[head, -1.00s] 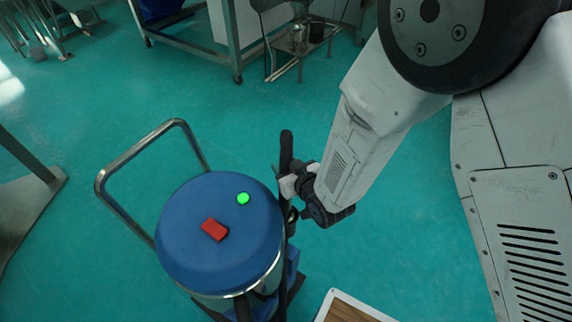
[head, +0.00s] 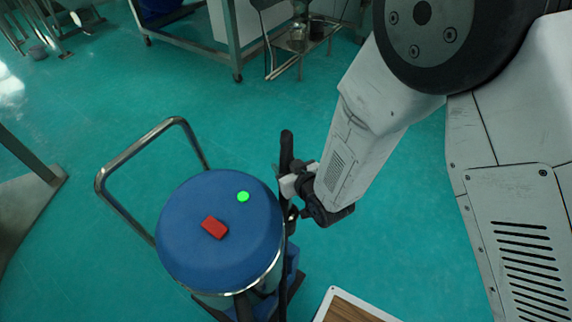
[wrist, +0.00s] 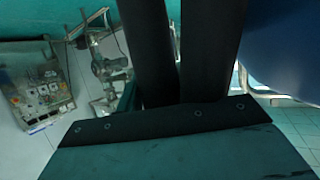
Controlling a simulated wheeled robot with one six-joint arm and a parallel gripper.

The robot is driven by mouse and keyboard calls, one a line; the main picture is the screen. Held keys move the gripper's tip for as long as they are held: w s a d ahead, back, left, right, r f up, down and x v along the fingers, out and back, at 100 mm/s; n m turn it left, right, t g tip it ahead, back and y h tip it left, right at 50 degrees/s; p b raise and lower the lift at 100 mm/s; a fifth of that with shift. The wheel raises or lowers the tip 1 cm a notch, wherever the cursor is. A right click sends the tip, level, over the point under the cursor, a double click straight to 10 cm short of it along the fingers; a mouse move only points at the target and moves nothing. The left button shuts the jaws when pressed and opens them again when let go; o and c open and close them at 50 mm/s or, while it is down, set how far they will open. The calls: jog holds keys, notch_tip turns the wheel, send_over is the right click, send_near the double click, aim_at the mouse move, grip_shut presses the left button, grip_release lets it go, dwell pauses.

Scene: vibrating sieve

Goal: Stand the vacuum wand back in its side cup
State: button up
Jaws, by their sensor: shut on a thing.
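The vacuum is a steel drum with a blue lid (head: 220,232), a red switch and a lit green light. The black vacuum wand (head: 286,150) stands close to upright against the drum's right side. My gripper (head: 288,185) is shut on the wand's upper part, beside the lid. A blue part (head: 293,262) shows low on the drum's right side; I cannot tell whether it is the side cup or whether the wand's lower end is in it. In the wrist view, two dark upright shapes fill the middle, and the blue lid (wrist: 285,45) is at the right.
A bent steel handle (head: 136,152) rises at the vacuum's left. A board with a pale rim (head: 326,300) lies at the bottom. Steel frames (head: 237,50) stand at the back, and a metal stand (head: 25,210) is at the left edge. Green floor between them is clear.

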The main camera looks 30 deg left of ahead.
jog(key=o, duration=1.1)
jog(key=shift+c, duration=0.2)
jog(key=shift+d, duration=0.1)
jog(key=v, duration=0.7)
jog(key=shift+s+d+r, duration=0.15)
jog(key=shift+d+r, duration=0.05)
jog(key=shift+d, duration=0.05)
